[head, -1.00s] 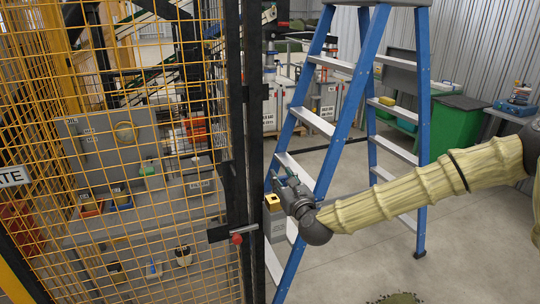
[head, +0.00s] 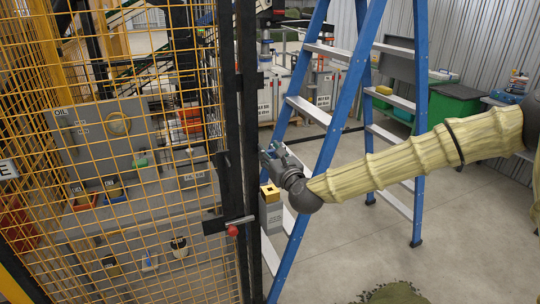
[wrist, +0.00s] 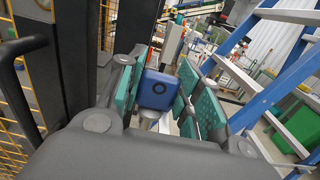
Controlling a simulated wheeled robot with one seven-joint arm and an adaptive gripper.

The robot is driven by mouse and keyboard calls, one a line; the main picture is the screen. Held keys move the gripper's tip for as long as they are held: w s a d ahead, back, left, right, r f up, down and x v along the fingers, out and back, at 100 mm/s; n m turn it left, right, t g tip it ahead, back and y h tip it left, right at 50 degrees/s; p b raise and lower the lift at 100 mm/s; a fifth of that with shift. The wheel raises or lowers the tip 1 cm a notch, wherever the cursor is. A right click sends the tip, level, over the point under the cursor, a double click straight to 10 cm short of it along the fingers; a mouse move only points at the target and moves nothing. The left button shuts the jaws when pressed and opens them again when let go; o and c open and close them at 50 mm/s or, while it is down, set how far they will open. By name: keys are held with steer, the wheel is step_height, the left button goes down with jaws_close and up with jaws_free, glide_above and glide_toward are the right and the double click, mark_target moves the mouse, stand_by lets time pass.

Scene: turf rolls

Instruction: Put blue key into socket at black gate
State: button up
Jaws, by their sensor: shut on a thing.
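In the head view my gripper (head: 270,157) is beside the black gate post (head: 240,130), and the key cannot be made out there. A grey box with a yellow top (head: 270,194) is just below the gripper beside the post; it may be the socket, but its opening cannot be made out. The gripper appears apart from the box.
A yellow mesh fence (head: 120,215) fills the left, with a bench and panel behind it. A gate latch with a red knob (head: 232,230) sticks out low on the post. A blue stepladder (head: 335,125) stands close behind my arm.

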steer(key=shift+f+b, duration=2.4)
steer(key=shift+f, duration=0.5)
steer(key=shift+b, duration=1.25)
steer(key=shift+f+b, duration=2.1)
steer(key=shift+f, duration=0.05)
steer(key=o, duration=1.1)
steer(key=shift+s, duration=0.15)
steer(key=v, duration=1.1)
steer(key=shift+s+d, duration=0.15)
steer(key=shift+s, duration=0.2)
